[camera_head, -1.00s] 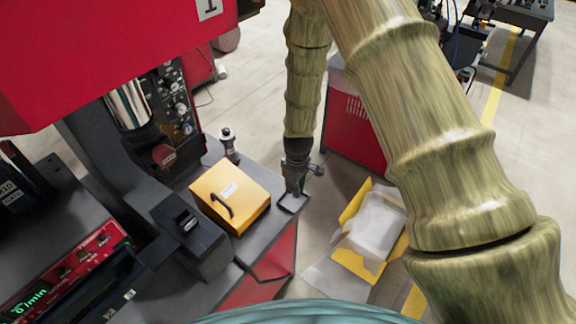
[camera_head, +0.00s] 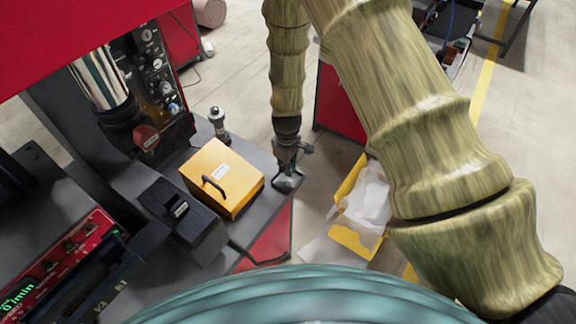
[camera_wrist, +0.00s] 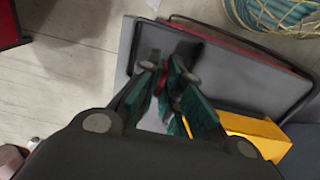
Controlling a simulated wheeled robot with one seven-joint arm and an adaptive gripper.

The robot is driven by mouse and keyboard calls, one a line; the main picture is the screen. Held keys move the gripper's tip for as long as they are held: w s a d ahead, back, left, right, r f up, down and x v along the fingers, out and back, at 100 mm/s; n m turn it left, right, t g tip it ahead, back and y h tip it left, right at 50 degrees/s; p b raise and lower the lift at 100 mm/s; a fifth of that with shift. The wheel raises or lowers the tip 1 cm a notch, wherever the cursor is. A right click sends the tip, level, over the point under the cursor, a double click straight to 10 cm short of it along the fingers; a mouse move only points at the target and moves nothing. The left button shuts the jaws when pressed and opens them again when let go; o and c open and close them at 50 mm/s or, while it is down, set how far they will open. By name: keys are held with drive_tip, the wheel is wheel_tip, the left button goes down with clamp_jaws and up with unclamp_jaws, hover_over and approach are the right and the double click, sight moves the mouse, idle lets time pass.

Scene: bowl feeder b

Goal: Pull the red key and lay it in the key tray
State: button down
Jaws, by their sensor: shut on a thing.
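My gripper (camera_head: 287,180) is at the near right corner of the grey machine table, beside the yellow box. In the wrist view its fingers (camera_wrist: 168,78) are closed around a small red piece, the red key (camera_wrist: 161,80), mostly hidden between the pads. In the head view my gripper covers most of that spot. I cannot tell whether the key touches the tray.
The yellow box (camera_head: 222,178) with a black handle stands left of my gripper. A black block (camera_head: 183,222) and a small upright post (camera_head: 217,124) are nearby. A yellow bin (camera_head: 355,240) with white sheets sits on the floor right of the table.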

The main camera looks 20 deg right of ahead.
drive_tip(key=shift+f, duration=0.2)
drive_tip(key=shift+s, duration=0.15)
drive_tip(key=shift+s+r, duration=0.25)
drive_tip(key=shift+w+f, duration=0.25)
drive_tip(key=shift+s, duration=0.15)
drive_tip(key=shift+f+b, duration=0.3)
drive_tip(key=shift+f, duration=0.25)
